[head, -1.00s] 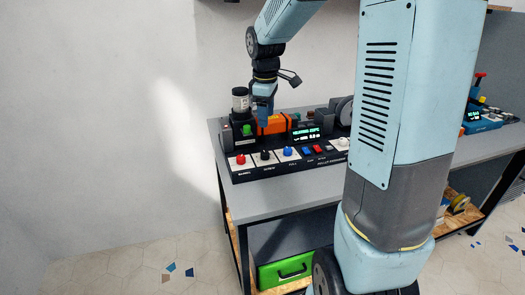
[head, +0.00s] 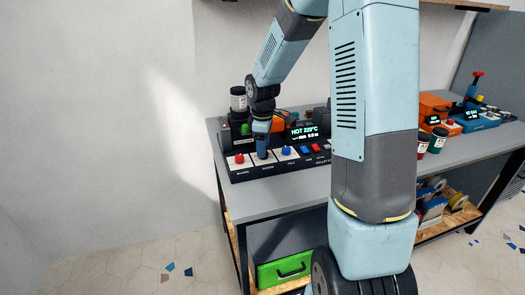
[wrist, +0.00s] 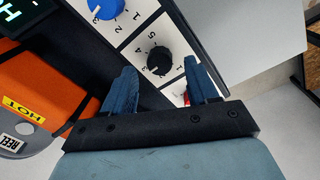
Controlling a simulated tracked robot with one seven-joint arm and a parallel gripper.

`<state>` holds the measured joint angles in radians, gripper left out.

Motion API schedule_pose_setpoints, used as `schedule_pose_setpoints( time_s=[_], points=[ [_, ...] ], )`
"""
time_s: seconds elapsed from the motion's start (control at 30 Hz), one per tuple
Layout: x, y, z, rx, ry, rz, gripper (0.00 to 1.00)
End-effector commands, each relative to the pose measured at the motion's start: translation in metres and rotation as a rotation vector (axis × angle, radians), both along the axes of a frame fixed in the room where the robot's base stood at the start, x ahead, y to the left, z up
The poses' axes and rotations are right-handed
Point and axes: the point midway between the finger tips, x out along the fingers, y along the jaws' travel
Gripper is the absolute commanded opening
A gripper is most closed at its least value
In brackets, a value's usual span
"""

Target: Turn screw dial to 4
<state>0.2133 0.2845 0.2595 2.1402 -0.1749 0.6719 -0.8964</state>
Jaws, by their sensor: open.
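The screw dial is a small black knob (wrist: 160,60) on a white numbered plate, in the wrist view between the blue dial (wrist: 97,8) and the partly hidden red dial. A faint light mark shows on the knob, but I cannot tell which number it points to. My gripper (wrist: 159,68) is open and empty, its two blue fingers on either side of the knob in the picture. I cannot tell whether they touch it. In the head view my gripper (head: 262,152) is over the screw dial's place and hides the knob.
The red barrel dial (head: 239,159) is close on the left and the blue dial (head: 286,150) close on the right. A lit display (head: 304,132) reads HOT 229°C. An orange block (wrist: 40,85) with a HOT label is near my fingers.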

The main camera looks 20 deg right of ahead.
Motion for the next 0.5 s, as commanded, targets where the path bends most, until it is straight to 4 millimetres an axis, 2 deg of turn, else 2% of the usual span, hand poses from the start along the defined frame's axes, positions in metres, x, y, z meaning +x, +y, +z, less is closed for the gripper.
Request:
schedule_pose_setpoints(
  time_s=[0.2,0.5],
  points=[
    [0.001,0.000,-0.021,0.000,0.001,0.001,0.58],
    [0.002,0.000,-0.025,0.000,-0.001,0.000,0.58]
  ],
)
